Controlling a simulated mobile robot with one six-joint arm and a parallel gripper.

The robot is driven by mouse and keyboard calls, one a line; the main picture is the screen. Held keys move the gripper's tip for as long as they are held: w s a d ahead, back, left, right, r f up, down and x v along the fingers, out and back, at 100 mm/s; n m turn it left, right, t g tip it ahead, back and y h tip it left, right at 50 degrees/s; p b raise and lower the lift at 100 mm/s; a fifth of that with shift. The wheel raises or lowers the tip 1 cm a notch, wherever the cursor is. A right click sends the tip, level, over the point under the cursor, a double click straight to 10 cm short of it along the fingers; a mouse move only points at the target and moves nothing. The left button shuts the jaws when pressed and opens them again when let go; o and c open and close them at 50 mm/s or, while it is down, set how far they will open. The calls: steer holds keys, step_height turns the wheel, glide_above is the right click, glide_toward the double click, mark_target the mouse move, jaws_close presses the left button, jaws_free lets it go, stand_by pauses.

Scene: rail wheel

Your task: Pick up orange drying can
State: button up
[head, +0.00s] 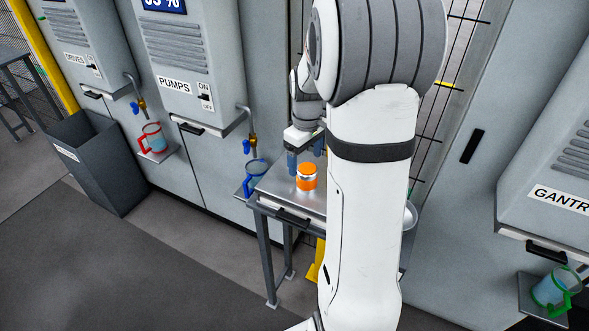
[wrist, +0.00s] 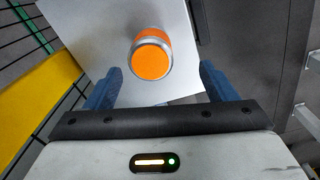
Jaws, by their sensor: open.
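The orange drying can (head: 307,178) stands upright on a small metal table (head: 280,188), with a pale band around its middle. In the wrist view the can (wrist: 151,58) shows its orange top and silver rim, between and beyond the two blue fingers. My gripper (head: 304,160) is open and empty, pointing down just above and behind the can in the head view. The wrist view shows the open fingers of my gripper (wrist: 158,85) on either side of the can's line. I cannot tell the exact height gap.
A blue jug (head: 256,178) stands left of the table under a tap. A red jug (head: 152,138) sits on a shelf farther left, and a green jug (head: 550,288) at lower right. A grey bin (head: 100,165) stands at left. My arm hides the table's right part.

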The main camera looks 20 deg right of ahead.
mark_target(307, 176)
steer(key=f, duration=0.2)
steer(key=f+p, duration=0.1)
steer(key=f, duration=0.2)
steer(key=d+f+p, duration=0.1)
steer(key=f, duration=0.2)
steer(key=shift+w+f, duration=0.1)
steer(key=shift+w, duration=0.25)
steer(key=shift+c, duration=0.2)
steer(key=c, duration=1.1)
